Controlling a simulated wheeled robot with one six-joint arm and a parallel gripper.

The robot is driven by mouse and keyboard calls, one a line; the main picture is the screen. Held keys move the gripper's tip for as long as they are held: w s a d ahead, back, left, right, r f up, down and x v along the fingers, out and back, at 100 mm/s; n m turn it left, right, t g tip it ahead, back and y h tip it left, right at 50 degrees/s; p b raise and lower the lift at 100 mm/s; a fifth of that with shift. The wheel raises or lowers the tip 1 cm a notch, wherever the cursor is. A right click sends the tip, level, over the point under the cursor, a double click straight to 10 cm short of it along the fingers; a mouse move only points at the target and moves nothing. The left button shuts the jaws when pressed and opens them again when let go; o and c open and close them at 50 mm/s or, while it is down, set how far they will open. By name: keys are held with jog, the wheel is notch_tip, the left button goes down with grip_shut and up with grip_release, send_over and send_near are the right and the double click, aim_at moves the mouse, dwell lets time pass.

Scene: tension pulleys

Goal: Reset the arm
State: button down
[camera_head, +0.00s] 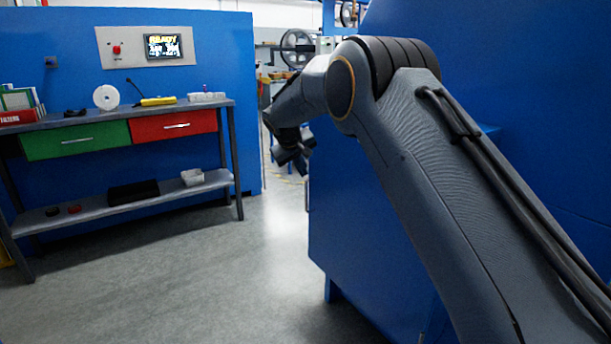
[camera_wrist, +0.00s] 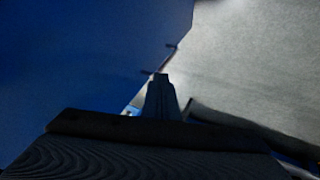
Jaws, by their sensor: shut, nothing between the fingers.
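My arm reaches up from the lower right in the head view and bends down at its far end. My gripper (camera_head: 292,158) hangs there, beside the left edge of a large blue cabinet (camera_head: 350,235). In the wrist view my gripper (camera_wrist: 162,80) shows as a dark narrow shape with its fingers together. It holds nothing. Blue cabinet panel fills the left of the wrist view and grey floor (camera_wrist: 260,60) fills the right.
A workbench (camera_head: 70,125) with a green drawer (camera_head: 75,141) and a red drawer (camera_head: 173,126) stands at the left. It carries a white disc (camera_head: 106,97) and a yellow tool (camera_head: 158,101). Grey floor (camera_head: 220,260) between bench and cabinet is clear.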

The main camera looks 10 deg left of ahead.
jog(key=s+d+r+m+g, duration=0.15)
jog(key=s+d, duration=0.25)
jog(key=s, duration=0.4)
jog(key=s+d+r+g, duration=0.1)
jog(key=s+d+r, duration=0.1)
jog(key=s+d, duration=0.45)
jog(key=s+d+r+g, duration=0.1)
jog(key=s+d, duration=0.2)
jog(key=s, duration=0.6)
jog(key=s+d+f+m+g+y, duration=0.1)
jog(key=s+d+f, duration=0.15)
jog(key=s, duration=0.85)
jog(key=s+d+f+g, duration=0.1)
jog(key=s+d, duration=0.3)
jog(key=s, duration=0.7)
jog(key=s+d+f+m+g+y, duration=0.1)
jog(key=s+d+f+g, duration=0.15)
jog(key=s, duration=0.85)
jog(key=d+r+m+p, duration=0.3)
jog(key=d+r+p, duration=0.6)
jog(key=p, duration=0.8)
jog(key=shift+w+d+r+t, duration=0.15)
jog(key=shift+w+r+t, duration=0.2)
jog(key=shift+r, duration=0.2)
